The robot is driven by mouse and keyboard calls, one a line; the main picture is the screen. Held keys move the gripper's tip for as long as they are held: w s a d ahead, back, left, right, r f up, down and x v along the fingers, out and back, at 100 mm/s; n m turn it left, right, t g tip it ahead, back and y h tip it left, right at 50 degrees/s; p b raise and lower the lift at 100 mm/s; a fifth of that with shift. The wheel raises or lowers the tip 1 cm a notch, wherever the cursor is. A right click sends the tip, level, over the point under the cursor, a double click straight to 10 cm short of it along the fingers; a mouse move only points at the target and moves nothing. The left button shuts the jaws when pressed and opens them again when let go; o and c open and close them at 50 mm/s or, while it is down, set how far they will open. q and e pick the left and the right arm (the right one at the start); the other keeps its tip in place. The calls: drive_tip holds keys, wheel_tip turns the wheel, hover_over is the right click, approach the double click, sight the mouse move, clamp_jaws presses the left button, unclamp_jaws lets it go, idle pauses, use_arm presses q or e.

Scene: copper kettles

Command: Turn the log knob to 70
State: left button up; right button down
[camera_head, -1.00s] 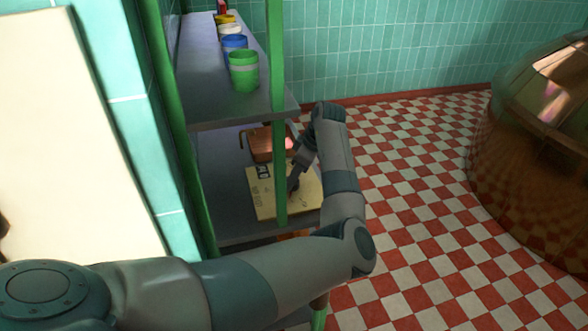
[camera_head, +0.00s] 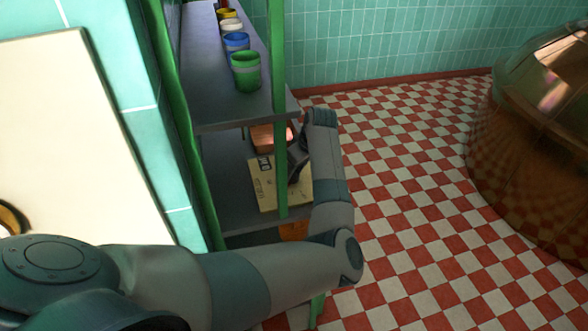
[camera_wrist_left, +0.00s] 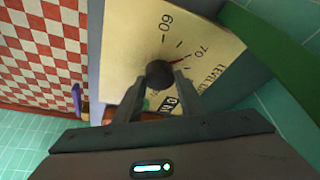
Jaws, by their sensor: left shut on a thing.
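The dark round log knob (camera_wrist_left: 159,72) sits on a cream dial panel (camera_wrist_left: 130,40) printed with 60 and 70. A small red pointer beside the knob points toward the 70 side. My left gripper (camera_wrist_left: 161,88) is shut on the knob, one finger on each side of it. In the head view the panel (camera_head: 266,192) lies on the lower shelf. My left gripper (camera_head: 296,172) reaches down to it, partly behind a green post, and the knob is hidden there. My right gripper is not in view.
A copper vessel (camera_head: 268,138) stands behind the panel on the lower shelf. Green posts (camera_head: 279,150) stand close to my left arm. Several coloured cups (camera_head: 245,72) line the upper shelf. A large copper kettle (camera_head: 530,150) stands right; the checkered floor between is clear.

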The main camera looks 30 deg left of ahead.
use_arm(q)
drive_tip(key=o, duration=1)
drive_tip(key=shift+o, duration=0.2)
drive_tip(key=b+v, duration=0.4)
drive_tip(key=v, duration=1.3)
drive_tip(key=shift+r, duration=0.2)
drive_tip(key=shift+d, duration=0.1)
